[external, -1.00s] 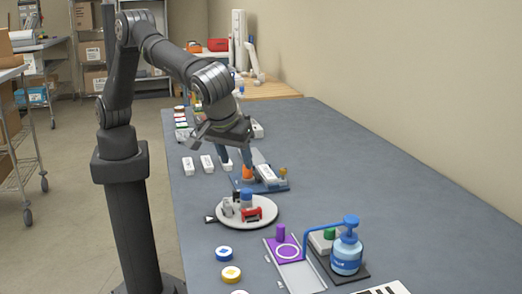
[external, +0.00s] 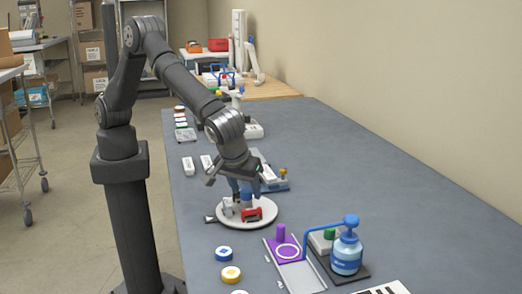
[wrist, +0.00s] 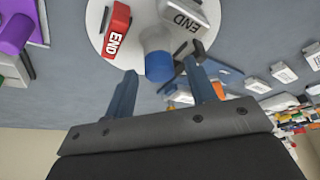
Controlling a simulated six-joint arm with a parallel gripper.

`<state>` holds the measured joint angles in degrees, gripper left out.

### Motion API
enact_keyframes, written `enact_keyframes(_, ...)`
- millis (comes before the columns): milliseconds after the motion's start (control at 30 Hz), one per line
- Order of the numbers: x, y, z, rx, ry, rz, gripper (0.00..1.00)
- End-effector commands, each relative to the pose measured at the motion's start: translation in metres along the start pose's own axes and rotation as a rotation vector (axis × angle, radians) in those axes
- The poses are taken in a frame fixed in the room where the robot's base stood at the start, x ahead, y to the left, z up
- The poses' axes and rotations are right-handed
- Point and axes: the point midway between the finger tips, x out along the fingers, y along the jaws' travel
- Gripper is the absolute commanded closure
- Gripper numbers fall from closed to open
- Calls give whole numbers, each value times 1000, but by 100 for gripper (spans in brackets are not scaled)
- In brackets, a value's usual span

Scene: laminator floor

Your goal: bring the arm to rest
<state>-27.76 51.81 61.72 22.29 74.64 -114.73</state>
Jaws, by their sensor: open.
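My gripper (external: 240,186) is open, pointing down over the white round plate (external: 267,219) on the grey-blue bench. In the wrist view my two blue fingers (wrist: 160,72) are spread apart. A blue-topped piece (wrist: 158,66) on the plate appears between the fingertips; I cannot tell whether they touch it. A red block marked END (wrist: 115,34) and a pale block marked END (wrist: 185,20) lie on the plate beside it. The fingers partly hide the pieces in the external view.
Nearer the camera are a purple-ended slide (external: 285,250), a blue pump bottle (external: 347,255) and blue and yellow rings (external: 231,274). A blue tray (external: 277,184) and white blocks (external: 188,166) lie beyond the plate. The bench's right side is mostly clear.

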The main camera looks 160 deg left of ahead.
Motion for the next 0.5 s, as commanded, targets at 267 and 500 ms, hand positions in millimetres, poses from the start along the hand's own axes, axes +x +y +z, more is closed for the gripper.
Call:
enact_keyframes(267, -13, 1, 0, -1, -1, 3, 49)
enact_keyframes(500, -56, 1, 1, -2, -2, 4, 49)
